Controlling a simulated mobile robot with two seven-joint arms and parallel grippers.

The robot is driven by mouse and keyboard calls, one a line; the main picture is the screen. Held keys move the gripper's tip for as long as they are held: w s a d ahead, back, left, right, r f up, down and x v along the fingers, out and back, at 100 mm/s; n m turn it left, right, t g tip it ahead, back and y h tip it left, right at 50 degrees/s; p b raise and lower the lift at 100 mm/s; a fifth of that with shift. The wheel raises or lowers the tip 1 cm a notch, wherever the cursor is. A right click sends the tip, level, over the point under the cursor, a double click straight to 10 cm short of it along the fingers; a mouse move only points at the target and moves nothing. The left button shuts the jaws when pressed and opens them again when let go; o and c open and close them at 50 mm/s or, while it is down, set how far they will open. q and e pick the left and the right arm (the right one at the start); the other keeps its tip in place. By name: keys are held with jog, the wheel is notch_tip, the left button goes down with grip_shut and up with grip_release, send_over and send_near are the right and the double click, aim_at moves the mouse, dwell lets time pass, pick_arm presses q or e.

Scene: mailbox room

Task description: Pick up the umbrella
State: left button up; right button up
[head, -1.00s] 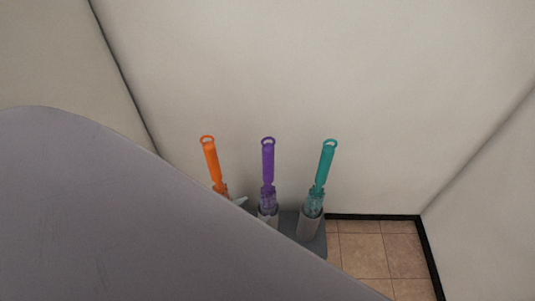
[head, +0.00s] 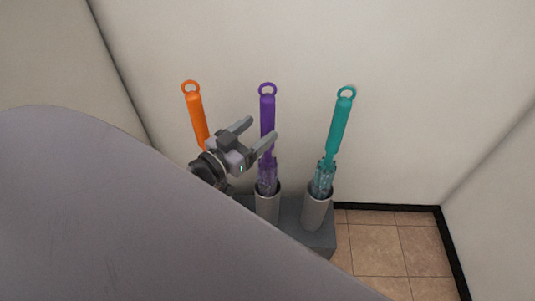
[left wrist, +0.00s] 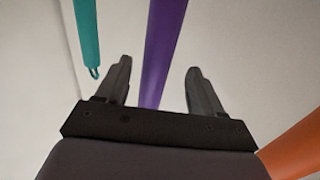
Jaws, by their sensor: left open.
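Three umbrellas with ring-ended handles stand upright in a row in the head view: orange (head: 195,115), purple (head: 267,108) and teal (head: 337,125). The purple one and the teal one stand in grey cylindrical holders. My left gripper (head: 258,132) is open at the purple handle, fingers pointing up and right. In the left wrist view, the purple handle (left wrist: 160,50) shows between the two spread fingers (left wrist: 158,85), which are not closed on it. The teal umbrella (left wrist: 87,35) is at upper left there and the orange one (left wrist: 295,150) at lower right. My right gripper is not in view.
The holders rest on a grey base (head: 318,240) by a pale wall (head: 400,100). A large grey surface (head: 90,210) fills the lower left of the head view and hides the lower left part of the stand. Tiled floor (head: 380,245) is bare at right.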

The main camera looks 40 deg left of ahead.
aim_at(273, 121)
pick_arm(q)
jog(key=shift+w+d+f+b, duration=0.1)
jog(key=shift+w+d+b, duration=0.1)
jog(key=shift+w, duration=0.75)
jog(key=shift+w+d+b, duration=0.1)
jog(key=shift+w+d, duration=0.05)
jog(key=shift+w, duration=0.8)
jog(key=shift+w+d+f+b, duration=0.1)
jog(key=shift+w+d, duration=0.1)
jog(key=shift+w, duration=0.75)
jog(key=shift+r, duration=0.1)
grip_shut()
